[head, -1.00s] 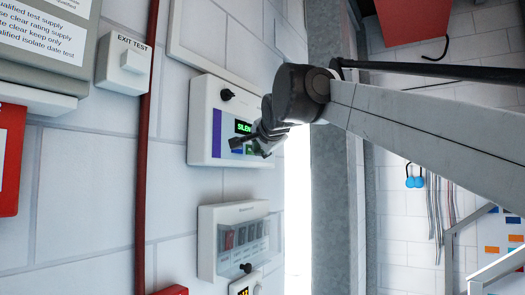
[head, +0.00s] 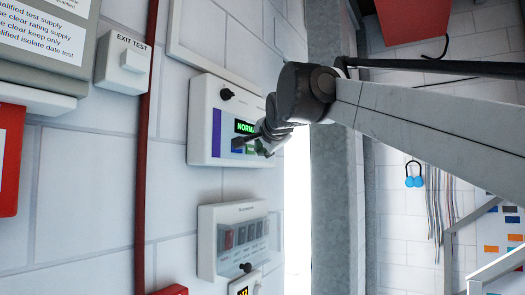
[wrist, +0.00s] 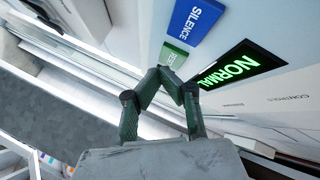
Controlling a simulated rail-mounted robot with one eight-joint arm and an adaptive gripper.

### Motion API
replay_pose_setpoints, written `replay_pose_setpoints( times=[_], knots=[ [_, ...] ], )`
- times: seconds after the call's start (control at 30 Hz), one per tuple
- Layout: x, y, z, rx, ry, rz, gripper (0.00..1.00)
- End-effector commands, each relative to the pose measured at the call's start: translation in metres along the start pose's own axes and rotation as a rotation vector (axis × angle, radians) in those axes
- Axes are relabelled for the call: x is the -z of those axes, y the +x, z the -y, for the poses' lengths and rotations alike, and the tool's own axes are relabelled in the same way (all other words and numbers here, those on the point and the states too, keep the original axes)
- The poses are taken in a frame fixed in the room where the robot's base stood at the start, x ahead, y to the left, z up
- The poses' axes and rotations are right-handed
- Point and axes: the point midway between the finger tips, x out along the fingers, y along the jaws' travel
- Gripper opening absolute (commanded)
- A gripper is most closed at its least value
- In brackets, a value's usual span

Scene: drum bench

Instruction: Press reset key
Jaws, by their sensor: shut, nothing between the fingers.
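A white control panel (head: 205,125) is on the wall in the head view, with a purple strip and a display (head: 244,127) reading NORMAL in green. The display also shows in the wrist view (wrist: 241,67). In the wrist view, a green key (wrist: 174,56), its label partly hidden, sits beside the blue SILENCE key (wrist: 196,20). My gripper (wrist: 163,72) is shut and empty, its fingertips just in front of the green key's lower edge. I cannot tell whether they touch it. In the head view my gripper (head: 239,142) is in front of the panel's keys.
A black knob (head: 226,94) projects from the panel above the display. A white box with a clear cover (head: 233,240) is below. A red pipe (head: 146,150) runs down the wall left of the panel, beside an EXIT TEST box (head: 122,63).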

Motion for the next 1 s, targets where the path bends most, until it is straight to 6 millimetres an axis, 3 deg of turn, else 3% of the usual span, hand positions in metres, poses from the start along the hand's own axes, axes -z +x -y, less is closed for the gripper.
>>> replay_pose_setpoints(
  times=[0.7, 1.0],
  knots=[
    [0.028, -0.038, -0.028, -0.001, 0.001, -0.001, 0.00],
    [0.031, -0.042, -0.031, 0.000, 0.000, 0.000, 0.00]
  ],
)
